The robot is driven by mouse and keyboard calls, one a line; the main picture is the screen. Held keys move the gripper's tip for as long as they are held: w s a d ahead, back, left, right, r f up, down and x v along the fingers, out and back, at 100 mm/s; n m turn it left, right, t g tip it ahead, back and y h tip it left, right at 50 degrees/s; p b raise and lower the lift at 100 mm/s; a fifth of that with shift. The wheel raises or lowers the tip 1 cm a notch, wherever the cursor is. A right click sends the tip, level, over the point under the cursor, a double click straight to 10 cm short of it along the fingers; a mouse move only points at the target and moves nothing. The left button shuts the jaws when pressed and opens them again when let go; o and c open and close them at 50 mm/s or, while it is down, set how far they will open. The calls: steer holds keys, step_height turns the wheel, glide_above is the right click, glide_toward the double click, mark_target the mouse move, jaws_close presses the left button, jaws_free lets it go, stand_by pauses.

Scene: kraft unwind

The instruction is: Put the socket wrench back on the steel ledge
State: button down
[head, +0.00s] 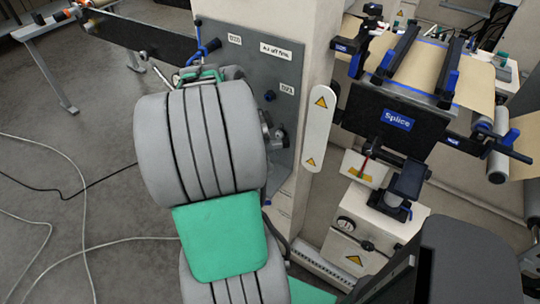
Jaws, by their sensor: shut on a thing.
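My arm, with its grey ribbed links and green covers, rises through the middle of the head view and hides much of what is behind it. My gripper (190,76) is at its far end, in front of the grey panel's left edge, and mostly hidden. Its fingers are hard to make out. A thin silver rod with a rounded end sticks out to its left and looks like the socket wrench (158,71). It is held up off the floor. The rest of the wrench is hidden. I cannot make out the steel ledge for certain.
A grey steel panel (255,65) with labels and knobs is on the cream machine column just behind my arm. A black bar (140,36) runs left from it. The splice unit (398,120) with brown web stands at right. Cables (75,175) lie on the open floor at left.

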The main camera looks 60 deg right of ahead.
mark_target(270, 165)
steer(key=shift+w+d+f, duration=0.1)
steer(key=shift+d+f, duration=0.05)
steer(key=shift+f, duration=1.7)
steer(key=c, duration=1.3)
jaws_free()
